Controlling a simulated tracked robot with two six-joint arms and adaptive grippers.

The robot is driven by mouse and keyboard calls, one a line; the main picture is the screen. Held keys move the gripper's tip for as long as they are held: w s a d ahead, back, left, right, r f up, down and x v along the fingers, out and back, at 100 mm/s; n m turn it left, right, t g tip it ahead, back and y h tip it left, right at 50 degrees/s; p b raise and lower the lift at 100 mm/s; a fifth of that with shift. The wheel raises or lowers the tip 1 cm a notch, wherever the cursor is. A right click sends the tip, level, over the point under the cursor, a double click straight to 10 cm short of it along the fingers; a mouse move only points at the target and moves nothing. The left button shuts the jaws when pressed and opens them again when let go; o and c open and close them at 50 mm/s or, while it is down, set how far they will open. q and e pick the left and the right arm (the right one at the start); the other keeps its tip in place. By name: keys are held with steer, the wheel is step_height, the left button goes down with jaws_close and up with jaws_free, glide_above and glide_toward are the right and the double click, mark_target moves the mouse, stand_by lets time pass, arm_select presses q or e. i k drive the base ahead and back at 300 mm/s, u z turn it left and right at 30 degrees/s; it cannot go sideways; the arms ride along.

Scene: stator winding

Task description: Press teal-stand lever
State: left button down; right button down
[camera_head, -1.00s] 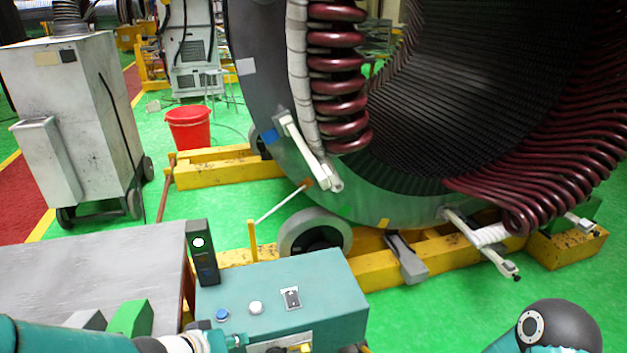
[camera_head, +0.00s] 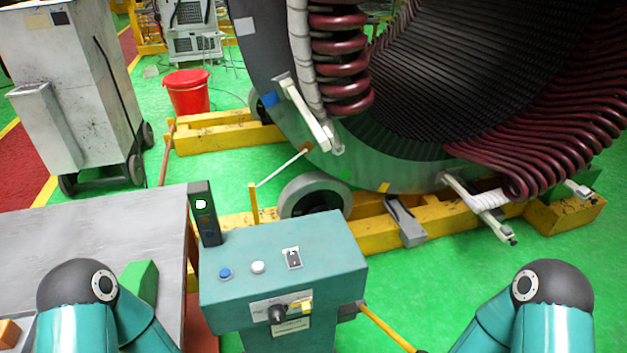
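The teal stand (camera_head: 330,250) is in the middle foreground. Its top carries a blue button (camera_head: 225,273), a white button (camera_head: 258,267) and a small dark switch plate (camera_head: 293,258). Its front face has a black knob (camera_head: 278,313) and a small yellow piece (camera_head: 306,306). A yellow lever-like rod (camera_head: 388,328) sticks out low from the stand's right side, with a dark end at the bottom edge of the picture. Teal links of my left and right arms show at the lower left and lower right. Both grippers are out of the picture.
A grey table (camera_head: 100,235) stands left of the stand, with a green block (camera_head: 139,284) and an orange block (camera_head: 8,332) on it. A dark upright box (camera_head: 205,222) is at its corner. The large stator (camera_head: 395,172) rests on yellow beams (camera_head: 450,217) behind. Green floor is clear at the right.

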mark_target(362, 304)
steer(key=k, duration=1.1)
steer(key=z, duration=0.15)
steer(key=i, duration=0.7)
steer(key=z, duration=0.3)
